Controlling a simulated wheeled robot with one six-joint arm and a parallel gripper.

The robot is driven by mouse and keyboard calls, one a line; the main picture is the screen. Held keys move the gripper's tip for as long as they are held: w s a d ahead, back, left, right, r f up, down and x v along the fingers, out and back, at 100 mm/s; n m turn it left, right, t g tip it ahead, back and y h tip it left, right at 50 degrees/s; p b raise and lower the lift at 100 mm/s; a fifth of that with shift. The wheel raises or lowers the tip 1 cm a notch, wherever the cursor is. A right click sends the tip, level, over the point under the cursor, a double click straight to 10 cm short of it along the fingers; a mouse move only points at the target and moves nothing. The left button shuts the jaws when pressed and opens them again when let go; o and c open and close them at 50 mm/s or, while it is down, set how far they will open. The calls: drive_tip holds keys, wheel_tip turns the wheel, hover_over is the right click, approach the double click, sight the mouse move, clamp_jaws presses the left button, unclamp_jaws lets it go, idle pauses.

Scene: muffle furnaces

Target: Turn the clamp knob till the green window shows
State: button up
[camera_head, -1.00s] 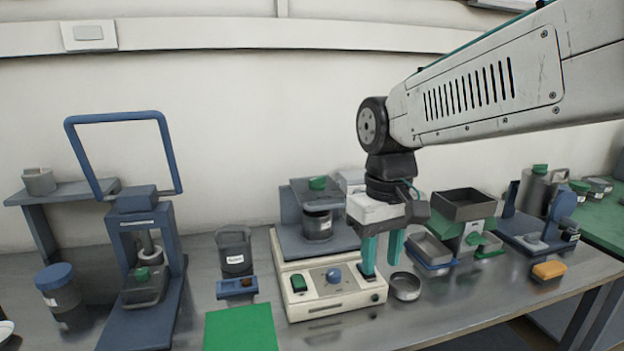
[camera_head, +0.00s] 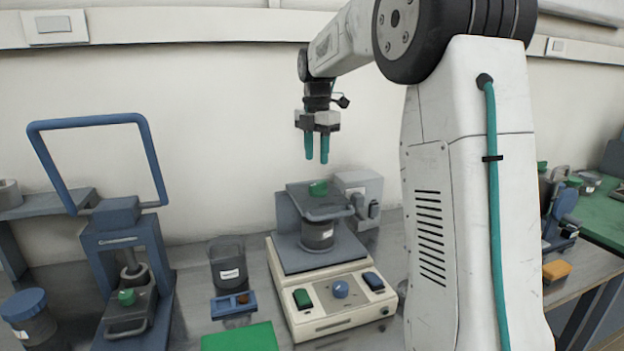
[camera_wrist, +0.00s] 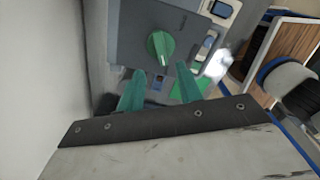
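The clamp knob (camera_head: 318,188) is green and sits on top of a grey clamp plate (camera_head: 296,200), over a dark labelled jar (camera_head: 317,236) on the cream bench device (camera_head: 335,300). In the wrist view the knob (camera_wrist: 160,47) has a pale line along its ridge, on the grey plate (camera_wrist: 125,35). My gripper (camera_head: 317,161) points down above the knob, apart from it. Its two teal fingers are spread, with nothing between them; the wrist view shows the fingertips (camera_wrist: 161,70) just short of the knob. I cannot make out a green window.
A blue press with a raised handle (camera_head: 130,240) stands at the left. A dark container (camera_head: 228,265) and a blue tray (camera_head: 233,306) stand left of the device. A green mat (camera_head: 240,338) lies in front. The wall is close behind. My arm hides the bench at the right.

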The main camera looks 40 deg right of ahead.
sight(317, 183)
wheel_tip(317, 183, down, 8)
drive_tip(key=shift+d+r, duration=0.15)
drive_tip(key=shift+r, duration=0.05)
